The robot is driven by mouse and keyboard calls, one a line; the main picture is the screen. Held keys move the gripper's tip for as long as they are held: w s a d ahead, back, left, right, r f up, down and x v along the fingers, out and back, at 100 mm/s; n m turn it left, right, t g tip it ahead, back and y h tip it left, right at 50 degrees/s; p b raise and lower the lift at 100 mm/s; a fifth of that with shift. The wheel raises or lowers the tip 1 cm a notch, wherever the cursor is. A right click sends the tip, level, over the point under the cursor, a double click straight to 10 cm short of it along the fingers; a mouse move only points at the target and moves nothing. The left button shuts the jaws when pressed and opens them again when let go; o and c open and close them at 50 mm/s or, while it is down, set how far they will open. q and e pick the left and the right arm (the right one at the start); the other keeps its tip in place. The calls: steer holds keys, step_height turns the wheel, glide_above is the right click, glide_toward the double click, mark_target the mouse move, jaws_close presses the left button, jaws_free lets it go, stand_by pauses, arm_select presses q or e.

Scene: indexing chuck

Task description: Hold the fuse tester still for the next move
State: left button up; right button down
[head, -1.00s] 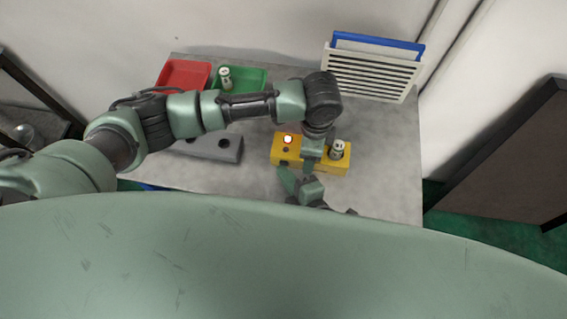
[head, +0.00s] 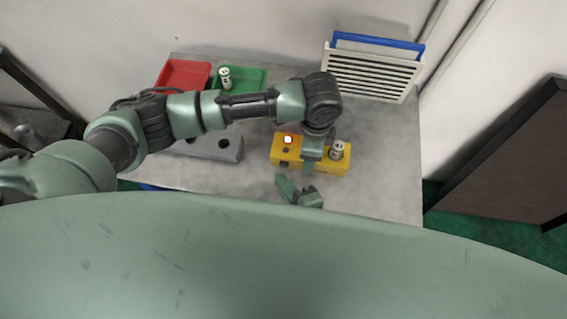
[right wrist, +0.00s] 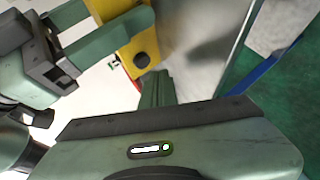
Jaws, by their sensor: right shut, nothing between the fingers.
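The yellow fuse tester (head: 283,154) lies on the table in the head view, with a lit red-rimmed lamp on top. A silver fuse (head: 338,150) stands upright at its right end. My left gripper (head: 309,168) reaches down over the tester's middle, with a finger against or just before its front side. Its grip is not clear. My right gripper (head: 298,190) is near the table's front edge, in front of the tester, shut and empty. In the right wrist view, its closed fingers (right wrist: 155,88) point toward the tester (right wrist: 138,42), apart from it.
A grey block (head: 218,147) with holes lies left of the tester. Behind are a red tray (head: 183,73) and a green tray (head: 255,78) with a fuse (head: 225,78). A slatted white rack (head: 370,75) stands back right. The table's right side (head: 388,150) is clear.

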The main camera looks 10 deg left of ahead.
steer(key=s, duration=0.4)
steer(key=shift+s, duration=0.3)
stand_by(1.6)
arm_select(q)
steer(key=o, duration=1.7)
step_height(320, 180, up, 12)
steer(key=shift+r, duration=0.1)
